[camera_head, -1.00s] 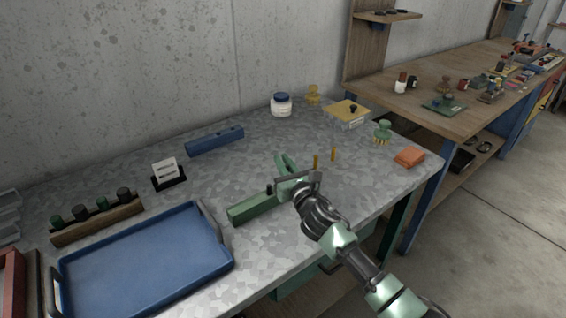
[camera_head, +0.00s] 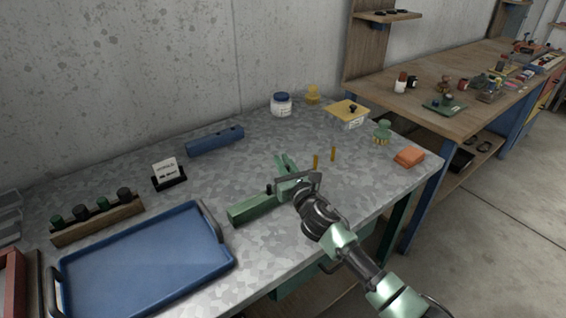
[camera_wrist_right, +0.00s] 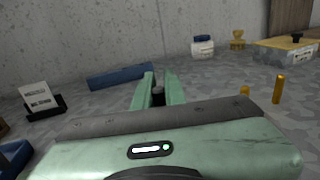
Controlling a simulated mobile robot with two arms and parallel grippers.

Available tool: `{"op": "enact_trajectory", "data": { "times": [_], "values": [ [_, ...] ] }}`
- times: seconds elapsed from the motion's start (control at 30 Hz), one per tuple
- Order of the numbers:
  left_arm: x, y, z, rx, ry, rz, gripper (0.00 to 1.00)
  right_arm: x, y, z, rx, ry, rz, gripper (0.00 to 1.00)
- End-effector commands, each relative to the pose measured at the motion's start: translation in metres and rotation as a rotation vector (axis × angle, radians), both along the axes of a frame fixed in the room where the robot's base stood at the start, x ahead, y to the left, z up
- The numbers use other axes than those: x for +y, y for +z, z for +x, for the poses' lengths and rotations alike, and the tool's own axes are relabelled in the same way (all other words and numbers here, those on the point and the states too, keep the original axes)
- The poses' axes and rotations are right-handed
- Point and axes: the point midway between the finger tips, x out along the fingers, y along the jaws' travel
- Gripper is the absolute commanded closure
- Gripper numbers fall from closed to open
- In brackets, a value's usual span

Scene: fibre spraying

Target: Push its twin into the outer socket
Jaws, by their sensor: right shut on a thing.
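My right gripper (camera_head: 287,165) is low over the metal table, its green fingers shut on a small dark peg. In the right wrist view the grey top of this peg (camera_wrist_right: 158,91) shows between the fingers (camera_wrist_right: 158,87); its lower part is hidden. A green block (camera_head: 252,207) lies just left of the gripper, with a small dark peg (camera_head: 269,188) standing at its far right end. A long blue block (camera_head: 215,141) with dark holes in it lies further back, apart from the gripper. I cannot tell which hole is the outer socket. My left gripper is not in view.
Two brass pins (camera_head: 315,162) (camera_head: 333,154) stand close right of the gripper. A blue tray (camera_head: 145,255), a wooden rack (camera_head: 98,220) and a card stand (camera_head: 168,175) are on the left. A jar (camera_head: 281,105), yellow-lidded box (camera_head: 348,114), green brush (camera_head: 382,133) and orange sponge (camera_head: 409,157) are around the right.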

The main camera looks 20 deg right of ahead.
Motion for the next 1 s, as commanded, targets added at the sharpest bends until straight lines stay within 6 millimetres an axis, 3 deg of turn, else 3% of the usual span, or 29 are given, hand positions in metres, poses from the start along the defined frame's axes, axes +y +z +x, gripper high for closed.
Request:
{"op": "enact_trajectory", "data": {
  "times": [1.0],
  "values": [
    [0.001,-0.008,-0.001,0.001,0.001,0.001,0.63,0.000,-0.011,0.000,0.000,0.001,0.001,1.00]
  ]
}}
